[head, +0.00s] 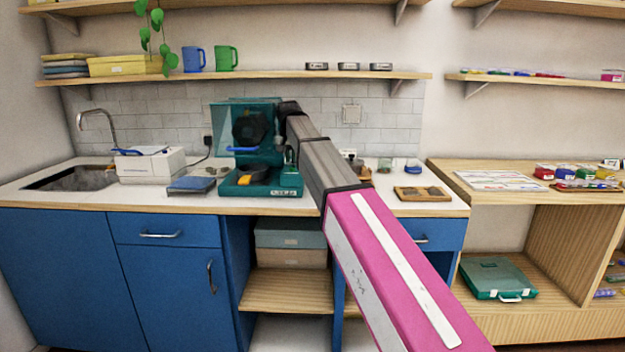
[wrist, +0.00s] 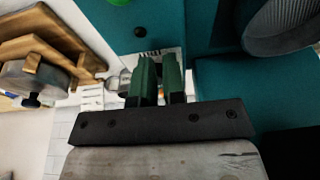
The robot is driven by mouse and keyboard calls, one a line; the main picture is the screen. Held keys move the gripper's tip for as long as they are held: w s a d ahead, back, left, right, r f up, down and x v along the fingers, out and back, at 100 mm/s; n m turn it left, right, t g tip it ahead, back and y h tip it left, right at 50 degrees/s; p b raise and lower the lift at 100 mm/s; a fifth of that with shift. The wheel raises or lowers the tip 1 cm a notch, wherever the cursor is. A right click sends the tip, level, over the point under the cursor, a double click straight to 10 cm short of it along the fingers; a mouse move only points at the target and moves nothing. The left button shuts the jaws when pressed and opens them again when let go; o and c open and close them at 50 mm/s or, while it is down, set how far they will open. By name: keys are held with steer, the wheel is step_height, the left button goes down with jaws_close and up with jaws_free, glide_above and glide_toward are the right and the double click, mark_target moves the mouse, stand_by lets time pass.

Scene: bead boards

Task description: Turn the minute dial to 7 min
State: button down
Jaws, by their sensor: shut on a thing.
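The teal press-like machine (head: 262,187) stands on the white counter, with a dark round part in its upper middle. My arm reaches its right side in the head view and covers part of that side. In the wrist view my gripper (wrist: 160,82) has its two green fingers close together against the teal housing (wrist: 215,25), by a pale marked strip. The fingers are shut on a small part there, taken to be the minute dial. The dial is hidden by the fingers, so its pointer and setting cannot be read.
A dark round part (wrist: 285,25) is at the upper right. On the counter, a blue flat box (head: 190,185) lies left of the machine and a wooden tray (head: 422,194) lies right.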

steer(key=r, duration=0.4)
steer(key=shift+a+r, duration=0.2)
steer(key=shift+r, duration=0.2)
steer(key=shift+s+r, duration=0.1)
steer(key=shift+r, duration=0.25)
